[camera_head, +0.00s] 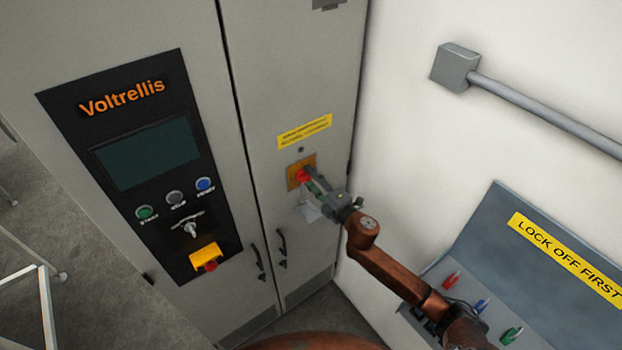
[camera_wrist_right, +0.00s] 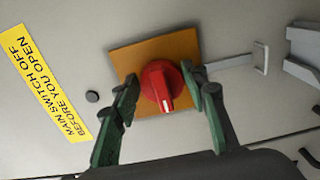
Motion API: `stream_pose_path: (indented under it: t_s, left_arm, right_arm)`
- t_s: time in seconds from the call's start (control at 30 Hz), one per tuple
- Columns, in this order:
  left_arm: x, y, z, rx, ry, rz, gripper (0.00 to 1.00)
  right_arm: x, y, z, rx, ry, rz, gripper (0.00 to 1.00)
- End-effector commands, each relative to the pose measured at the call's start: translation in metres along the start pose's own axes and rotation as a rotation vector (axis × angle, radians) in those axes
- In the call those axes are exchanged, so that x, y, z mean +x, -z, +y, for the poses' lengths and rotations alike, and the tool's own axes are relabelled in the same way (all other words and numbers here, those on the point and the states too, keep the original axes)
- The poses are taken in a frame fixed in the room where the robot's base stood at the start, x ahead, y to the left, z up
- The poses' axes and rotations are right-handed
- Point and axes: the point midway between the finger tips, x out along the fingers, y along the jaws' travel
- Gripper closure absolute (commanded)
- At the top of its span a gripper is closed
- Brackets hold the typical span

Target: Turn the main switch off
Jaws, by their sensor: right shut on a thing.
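The main switch is a red rotary knob (camera_head: 302,176) on an orange-yellow square plate (camera_head: 293,180) on the grey cabinet's right door. In the right wrist view the knob (camera_wrist_right: 160,86) has a white mark pointing down in the picture. My right gripper (camera_head: 311,184) reaches it from the lower right. In the wrist view its two green-and-grey fingers (camera_wrist_right: 161,92) stand on either side of the knob, shut on it. The yellow label (camera_wrist_right: 44,88) reads "MAIN SWITCH OFF BEFORE YOU OPEN". My left gripper is out of view.
A black Voltrellis panel (camera_head: 140,123) with buttons and a yellow-and-red stop button (camera_head: 207,259) is on the left. Black door handles (camera_head: 282,248) sit below. A metal loop (camera_wrist_right: 260,58) sits beside the plate.

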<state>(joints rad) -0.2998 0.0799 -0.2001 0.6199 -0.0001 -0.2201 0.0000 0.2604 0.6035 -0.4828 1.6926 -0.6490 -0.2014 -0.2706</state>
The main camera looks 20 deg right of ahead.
Motion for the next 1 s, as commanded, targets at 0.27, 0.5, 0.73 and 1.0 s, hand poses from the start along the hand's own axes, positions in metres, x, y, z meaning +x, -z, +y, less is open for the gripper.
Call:
stream_pose_path:
  t_s: [0.27,0.5,0.73,1.0]
  left_arm:
    - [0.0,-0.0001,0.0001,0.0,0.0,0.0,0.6]
    - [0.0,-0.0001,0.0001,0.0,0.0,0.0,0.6]
    - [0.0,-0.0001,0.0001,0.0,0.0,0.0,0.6]
    - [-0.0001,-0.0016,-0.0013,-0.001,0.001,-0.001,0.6]
  right_arm:
    - [0.0002,0.0006,0.0005,-0.003,-0.001,0.001,0.84]
    - [0.0001,0.0005,0.0003,-0.003,-0.001,0.001,0.5]
    - [-0.0001,0.0,0.0001,-0.002,0.0,0.0,0.42]
    - [-0.0079,-0.0005,-0.001,-0.002,0.001,-0.001,0.42]
